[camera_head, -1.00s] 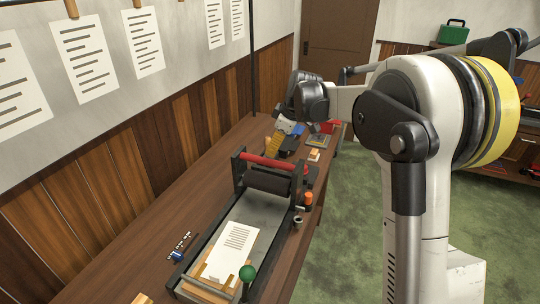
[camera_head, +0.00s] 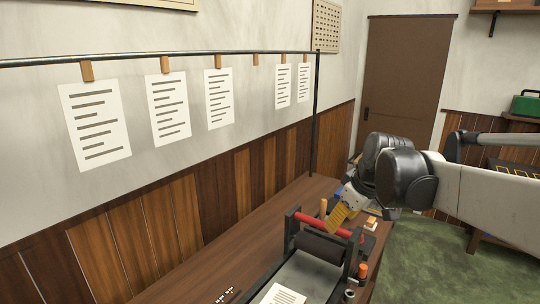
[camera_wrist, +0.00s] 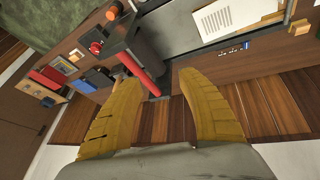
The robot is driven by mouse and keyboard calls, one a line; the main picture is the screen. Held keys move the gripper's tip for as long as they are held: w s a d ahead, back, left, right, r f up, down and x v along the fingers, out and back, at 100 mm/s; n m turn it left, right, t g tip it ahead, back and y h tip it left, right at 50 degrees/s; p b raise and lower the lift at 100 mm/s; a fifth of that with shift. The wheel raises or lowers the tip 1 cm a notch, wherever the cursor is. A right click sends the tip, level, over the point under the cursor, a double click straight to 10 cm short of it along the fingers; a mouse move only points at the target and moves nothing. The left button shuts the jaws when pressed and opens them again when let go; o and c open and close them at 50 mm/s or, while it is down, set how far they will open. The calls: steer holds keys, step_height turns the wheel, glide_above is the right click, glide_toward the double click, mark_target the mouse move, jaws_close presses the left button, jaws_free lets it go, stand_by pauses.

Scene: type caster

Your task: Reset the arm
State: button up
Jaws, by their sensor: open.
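My gripper (camera_head: 337,216) is over the table, left of the dark wrist joint in the head view. Its yellow fingers also show in the wrist view (camera_wrist: 157,108), spread apart with nothing between them. The fingers point toward the press. My white arm (camera_head: 480,193) reaches in from the right side of the head view, with its dark joints above the far part of the table.
A printing press with a red bar (camera_head: 322,225) and black roller (camera_head: 320,246) stands on the wooden table (camera_head: 192,273). Printed sheets (camera_head: 94,119) hang from a rail along the wall. A brown door (camera_head: 404,80) is at the back. Green floor (camera_head: 425,262) lies to the right.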

steer(key=s+f+m+t+b, duration=0.1)
steer(key=s+f, duration=0.4)
steer(key=s, duration=0.6)
steer(key=s+a+f+m+t+h+b, duration=0.1)
steer(key=s+f+m, duration=0.4)
steer(key=s, duration=0.7)
steer(key=shift+s+a+f+m+b, duration=0.35)
steer(key=shift+m+b, duration=0.25)
steer(key=shift+b, duration=0.25)
